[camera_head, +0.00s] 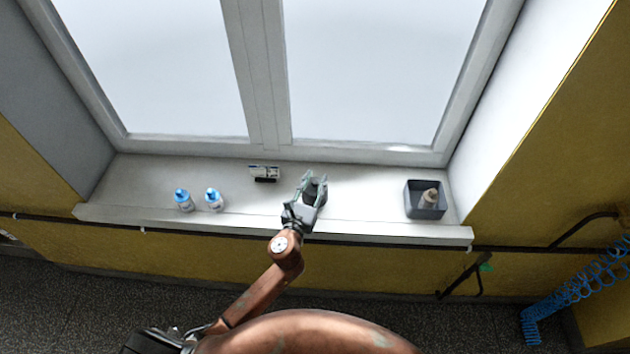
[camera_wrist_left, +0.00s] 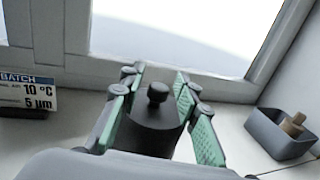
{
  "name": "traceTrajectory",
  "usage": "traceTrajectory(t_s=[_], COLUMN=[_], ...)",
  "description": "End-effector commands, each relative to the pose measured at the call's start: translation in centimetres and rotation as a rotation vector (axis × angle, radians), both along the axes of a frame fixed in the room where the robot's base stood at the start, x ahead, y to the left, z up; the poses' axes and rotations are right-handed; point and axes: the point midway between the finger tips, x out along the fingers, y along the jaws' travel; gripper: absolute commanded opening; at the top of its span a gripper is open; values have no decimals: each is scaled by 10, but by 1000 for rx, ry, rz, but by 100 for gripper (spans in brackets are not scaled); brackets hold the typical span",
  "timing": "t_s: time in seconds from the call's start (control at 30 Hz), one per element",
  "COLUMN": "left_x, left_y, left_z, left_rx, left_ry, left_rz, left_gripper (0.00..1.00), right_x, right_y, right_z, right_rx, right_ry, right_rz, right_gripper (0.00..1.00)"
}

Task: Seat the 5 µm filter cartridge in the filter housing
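A dark cylinder with a round knob on top stands on the windowsill, likely the filter housing with its lid on (camera_head: 312,188); it also shows in the left wrist view (camera_wrist_left: 157,130). My left gripper (camera_head: 313,182) is around its upper part, one green-padded finger on each side. The fingers look spread; whether they touch it is unclear. Two whitish pieces with blue tops, the left one (camera_head: 184,200) and the right one (camera_head: 214,199), stand upright on the sill, possibly the cartridges; their markings are unreadable. My right gripper is not in view.
A small sign (camera_head: 264,172) by the window reads "BATCH", "10 °C", "5 µm" in the left wrist view (camera_wrist_left: 27,95). A grey bin (camera_head: 411,202) holding a tan piece (camera_head: 429,197) stands at right. The sill (camera_head: 365,205) is clear between cylinder and bin.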

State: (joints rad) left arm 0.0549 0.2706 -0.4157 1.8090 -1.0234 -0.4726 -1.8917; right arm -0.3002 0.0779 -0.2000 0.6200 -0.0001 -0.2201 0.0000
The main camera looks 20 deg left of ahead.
Motion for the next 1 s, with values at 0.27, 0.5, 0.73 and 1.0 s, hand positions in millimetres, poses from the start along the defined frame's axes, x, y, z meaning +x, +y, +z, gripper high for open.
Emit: traceTrajectory(t_s=[0.27, 0.5, 0.73, 1.0], left_x=[0, -11, -62, -108], left_y=[0, 1, 2, 3], left_z=[1, 12, 11, 11], left_rx=[0, 1, 0, 1], left_ry=[0, 1, 3, 1], left_rz=[0, 0, 1, 1], left_gripper=[33, 33, 33, 33], right_x=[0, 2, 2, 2], right_y=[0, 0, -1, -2], right_z=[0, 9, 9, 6], right_rx=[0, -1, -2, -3], right_ry=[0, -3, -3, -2], right_rz=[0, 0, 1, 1], right_gripper=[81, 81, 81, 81])
